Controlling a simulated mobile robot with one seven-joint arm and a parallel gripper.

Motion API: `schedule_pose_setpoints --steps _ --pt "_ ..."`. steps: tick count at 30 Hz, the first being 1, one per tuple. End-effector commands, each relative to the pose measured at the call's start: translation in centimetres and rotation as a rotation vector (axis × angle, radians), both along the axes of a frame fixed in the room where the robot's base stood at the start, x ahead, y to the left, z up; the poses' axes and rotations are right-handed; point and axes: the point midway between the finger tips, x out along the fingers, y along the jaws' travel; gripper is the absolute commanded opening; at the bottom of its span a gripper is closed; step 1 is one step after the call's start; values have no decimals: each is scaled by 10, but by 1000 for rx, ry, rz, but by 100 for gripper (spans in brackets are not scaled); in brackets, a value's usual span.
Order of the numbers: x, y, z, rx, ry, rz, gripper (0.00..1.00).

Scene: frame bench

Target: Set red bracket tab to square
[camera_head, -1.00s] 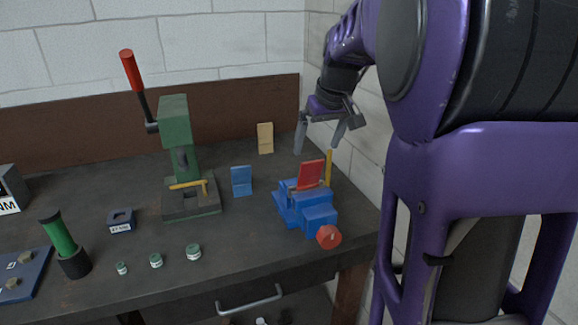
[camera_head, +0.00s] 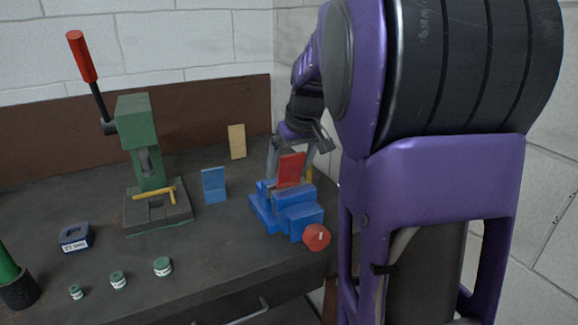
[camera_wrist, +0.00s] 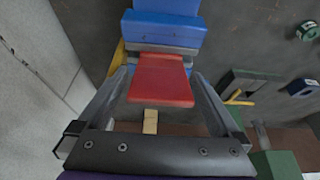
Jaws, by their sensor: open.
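The red bracket tab (camera_head: 291,169) stands up from the jaws of the blue vise (camera_head: 298,211) at the bench's right side. In the wrist view the red tab (camera_wrist: 161,80) lies between my two open fingers, with a gap to each side. My gripper (camera_head: 288,160) is open and empty, low behind the tab in the head view. The vise's blue body (camera_wrist: 163,30) shows beyond the tab in the wrist view. A yellow upright piece, perhaps a square, (camera_head: 309,174) is partly hidden behind the tab. The lower end of the tab is hidden in the vise.
A green arbor press (camera_head: 139,125) with a yellow bar stands to the left. A blue bracket (camera_head: 214,185) and a tan block (camera_head: 237,141) stand between press and vise. Green-capped weights (camera_head: 162,266) line the front. The wall is close on the right.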

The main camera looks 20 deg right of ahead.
Motion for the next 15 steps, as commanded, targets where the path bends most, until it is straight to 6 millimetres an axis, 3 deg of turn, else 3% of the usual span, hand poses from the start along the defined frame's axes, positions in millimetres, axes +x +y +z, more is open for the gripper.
schedule_pose_setpoints --steps 2,15 --pt "0 0 0 0 0 0 93" --pt "0 0 0 0 0 0 14"
